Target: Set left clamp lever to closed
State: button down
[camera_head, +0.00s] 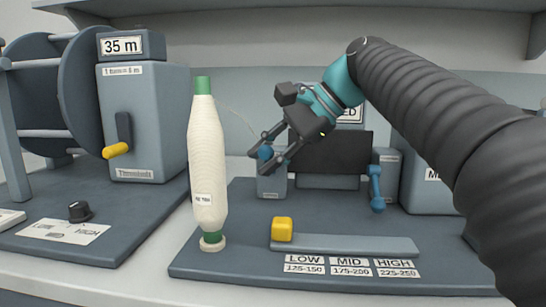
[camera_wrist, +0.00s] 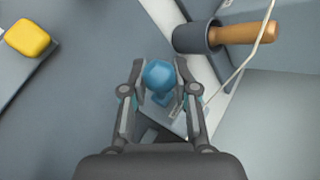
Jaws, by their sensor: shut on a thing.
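The left clamp lever's blue ball knob (camera_head: 265,152) is at the upper end of the lever, above the small grey left clamp block (camera_head: 271,184). My gripper (camera_head: 268,158) reaches it from the upper right and is shut on the knob. In the wrist view the blue knob (camera_wrist: 160,76) sits between the two fingertips of my gripper (camera_wrist: 160,82). Part of the lever's shaft is hidden by the fingers. The right clamp lever (camera_head: 376,187) is also blue and hangs with its ball down.
A tall cream thread cone (camera_head: 207,160) stands left of the clamps. A yellow slider knob (camera_head: 282,229) sits at the LOW end of its bar (camera_head: 350,244). A crank box (camera_head: 143,125) is at left. In the wrist view a brown cylinder (camera_wrist: 243,33) and thin thread lie close by.

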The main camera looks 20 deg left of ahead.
jog(key=shift+s+a, duration=0.1)
jog(key=c, duration=0.9)
grip_release()
jog(key=shift+a, duration=0.15)
jog(key=shift+o, duration=0.2)
jog(key=shift+d, duration=0.2)
jog(key=shift+r, duration=0.1)
jog(key=shift+w+d+r, duration=0.15)
jog(key=shift+w+d, duration=0.05)
jog(key=shift+d, duration=0.05)
jog(key=v, duration=1.1)
jog(key=shift+d+r, duration=0.1)
jog(key=shift+d, duration=0.1)
